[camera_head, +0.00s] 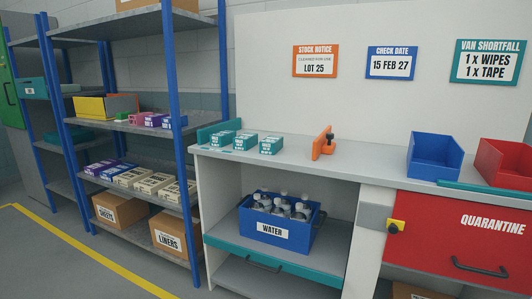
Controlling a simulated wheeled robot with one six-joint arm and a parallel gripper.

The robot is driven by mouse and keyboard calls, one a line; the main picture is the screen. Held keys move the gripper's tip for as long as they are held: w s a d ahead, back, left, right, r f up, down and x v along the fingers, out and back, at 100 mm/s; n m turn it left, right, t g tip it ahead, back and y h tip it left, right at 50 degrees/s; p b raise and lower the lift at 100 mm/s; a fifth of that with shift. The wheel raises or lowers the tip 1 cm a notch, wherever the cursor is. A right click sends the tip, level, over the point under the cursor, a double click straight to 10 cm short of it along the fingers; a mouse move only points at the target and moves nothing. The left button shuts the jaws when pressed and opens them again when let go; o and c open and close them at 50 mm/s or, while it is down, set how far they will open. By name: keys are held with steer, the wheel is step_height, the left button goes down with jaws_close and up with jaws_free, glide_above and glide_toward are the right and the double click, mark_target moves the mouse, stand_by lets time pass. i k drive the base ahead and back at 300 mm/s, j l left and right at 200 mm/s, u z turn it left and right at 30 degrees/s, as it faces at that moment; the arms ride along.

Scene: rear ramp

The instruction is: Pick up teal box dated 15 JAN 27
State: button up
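Three small teal boxes with white labels stand in a row on the grey counter (300,151): a left one (220,139), a middle one (245,141) and a right one (271,144). The print on their labels is too small to read, so I cannot tell which one is dated 15 JAN 27. A teal upright piece (212,131) stands beside the left box, at the counter's left end. My gripper is not in view.
An orange bracket (322,142) stands right of the boxes, with clear counter between. Further right are an open blue bin (434,157), a red bin (502,163) and a red quarantine drawer (459,236). A blue water crate (279,228) sits below. Shelving with a blue post (181,140) stands left.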

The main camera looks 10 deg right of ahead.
mark_target(223, 139)
steer(key=i+l, duration=0.1)
steer(key=i, duration=0.55)
steer(key=i+l, duration=0.15)
steer(key=i, duration=0.5)
steer(key=i+l+u, duration=0.1)
steer(key=i, duration=0.6)
steer(key=i+l, duration=0.15)
steer(key=i, duration=0.5)
